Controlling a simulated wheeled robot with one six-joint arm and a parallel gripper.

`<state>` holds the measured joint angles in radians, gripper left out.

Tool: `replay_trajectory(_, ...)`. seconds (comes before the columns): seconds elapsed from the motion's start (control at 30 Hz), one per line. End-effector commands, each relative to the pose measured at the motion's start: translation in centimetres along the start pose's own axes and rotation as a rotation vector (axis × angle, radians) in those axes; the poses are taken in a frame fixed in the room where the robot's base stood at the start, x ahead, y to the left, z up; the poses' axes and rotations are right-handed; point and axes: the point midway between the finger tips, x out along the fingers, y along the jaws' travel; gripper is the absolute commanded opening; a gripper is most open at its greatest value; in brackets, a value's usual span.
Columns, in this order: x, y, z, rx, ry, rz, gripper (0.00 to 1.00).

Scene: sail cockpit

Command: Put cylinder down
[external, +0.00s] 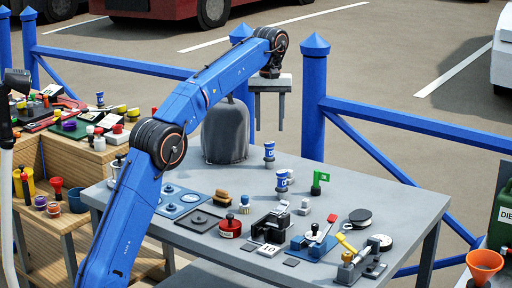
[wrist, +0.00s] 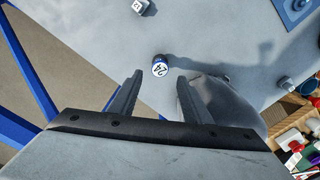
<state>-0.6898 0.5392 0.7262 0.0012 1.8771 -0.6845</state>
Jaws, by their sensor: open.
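A short blue-and-white cylinder (external: 269,155) stands upright on the grey table (external: 415,205), near its back edge. In the wrist view the cylinder (wrist: 160,68) shows its white top with dark marks, just beyond and between the fingertips. My gripper (external: 269,126) hangs over the table's back part with its fingers pointing down, above the cylinder and apart from it. In the wrist view my gripper (wrist: 160,77) is open, with nothing between its fingers. A second blue-and-white cylinder (external: 281,181) stands nearer the front.
A large dark grey rounded object (external: 225,135) stands left of my gripper, close to it. Several small fixtures crowd the table's front half. A blue railing (external: 314,90) runs behind the table.

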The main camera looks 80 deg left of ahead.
Motion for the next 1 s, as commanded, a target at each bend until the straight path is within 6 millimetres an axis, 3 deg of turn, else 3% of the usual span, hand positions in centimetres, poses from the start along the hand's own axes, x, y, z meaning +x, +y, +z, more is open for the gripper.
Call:
replay_trajectory(0.33,-3.3,0.0,0.0,0.000,0.004,0.003,0.44)
replay_trajectory(0.87,-4.0,0.0,0.2,0.001,0.005,0.004,0.44)
replay_trajectory(1.0,-4.6,0.3,1.6,0.028,0.011,0.009,0.44)
